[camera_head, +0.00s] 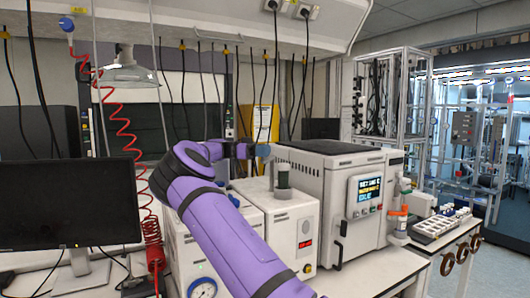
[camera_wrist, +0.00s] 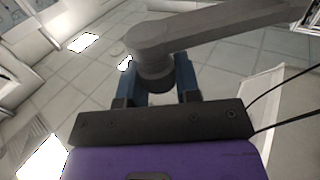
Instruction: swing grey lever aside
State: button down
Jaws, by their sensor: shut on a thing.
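The grey lever (camera_wrist: 220,32) shows in the wrist view as a long bar running from a round end up to the upper right. My gripper (camera_wrist: 154,70) has one blue finger on each side of that round end and is shut on it. In the head view my gripper (camera_head: 261,150) is at the end of my purple arm, just above and left of a dark greenish cylinder (camera_head: 283,178) on a white unit. The lever is too small or hidden to make out there. The inner faces of the fingers are partly hidden by the lever.
A white box-shaped instrument (camera_head: 340,190) with a lit display stands right of the cylinder. A black monitor (camera_head: 68,203) and a coiled red hose (camera_head: 125,125) are at the left. A white rack of vials (camera_head: 440,224) sits on the right. Cables hang behind my arm.

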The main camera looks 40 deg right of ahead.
jog(key=c, duration=0.8)
grip_release()
jog(key=shift+r, duration=1.5)
jog(key=shift+s+a+r, duration=0.1)
jog(key=shift+s+r, duration=0.05)
jog(key=shift+r, duration=0.15)
jog(key=s+a, duration=0.3)
jog(key=s, duration=0.4)
jog(key=s+a+r, duration=0.1)
jog(key=s+a, duration=0.3)
jog(key=s, duration=0.3)
jog(key=shift+r, duration=0.2)
jog(key=shift+c, duration=0.3)
